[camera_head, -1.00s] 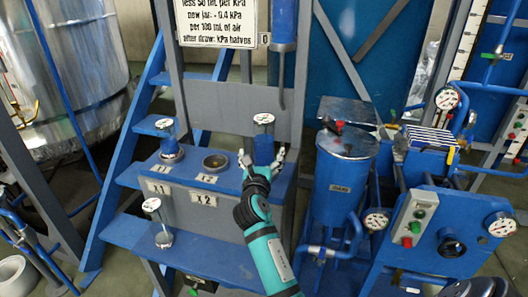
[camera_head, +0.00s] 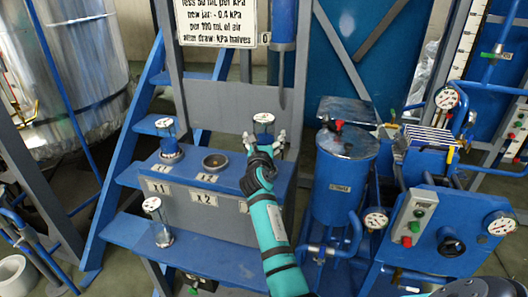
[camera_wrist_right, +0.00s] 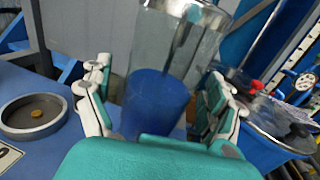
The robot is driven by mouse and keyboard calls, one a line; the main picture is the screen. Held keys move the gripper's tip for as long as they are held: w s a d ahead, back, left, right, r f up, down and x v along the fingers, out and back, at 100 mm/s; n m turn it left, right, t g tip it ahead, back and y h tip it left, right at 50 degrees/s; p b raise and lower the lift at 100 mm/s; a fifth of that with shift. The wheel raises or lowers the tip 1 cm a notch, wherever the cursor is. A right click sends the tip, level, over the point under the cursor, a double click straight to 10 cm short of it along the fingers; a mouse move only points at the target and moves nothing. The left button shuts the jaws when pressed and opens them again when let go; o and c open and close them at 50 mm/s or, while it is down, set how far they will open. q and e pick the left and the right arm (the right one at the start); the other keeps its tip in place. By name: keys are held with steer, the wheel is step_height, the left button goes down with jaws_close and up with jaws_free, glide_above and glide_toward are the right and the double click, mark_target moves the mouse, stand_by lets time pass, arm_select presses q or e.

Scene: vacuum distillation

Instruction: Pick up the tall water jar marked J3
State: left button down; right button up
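A tall clear jar with a blue lower part and a pale top (camera_head: 263,118) stands upright at the right end of the blue stepped stand (camera_head: 180,172). Its marking is too small to read. My right gripper (camera_head: 265,142) is at this jar, with one finger on each side. In the right wrist view the jar (camera_wrist_right: 158,95) is between the fingers (camera_wrist_right: 158,108), with narrow gaps seen on both sides, so the gripper looks open. The jar's base is hidden by my gripper. My left gripper is not in view.
Another jar (camera_head: 169,138) stands at the stand's left end, beside an empty round socket (camera_head: 215,162). A smaller jar (camera_head: 157,220) is on the lower step. A blue tank (camera_head: 340,185) stands close on the right, and a grey upright panel (camera_head: 228,105) is behind the jar.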

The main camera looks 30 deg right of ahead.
steer(key=c, duration=1.6)
steer(key=shift+r, duration=0.1)
steer(key=shift+c, duration=0.8)
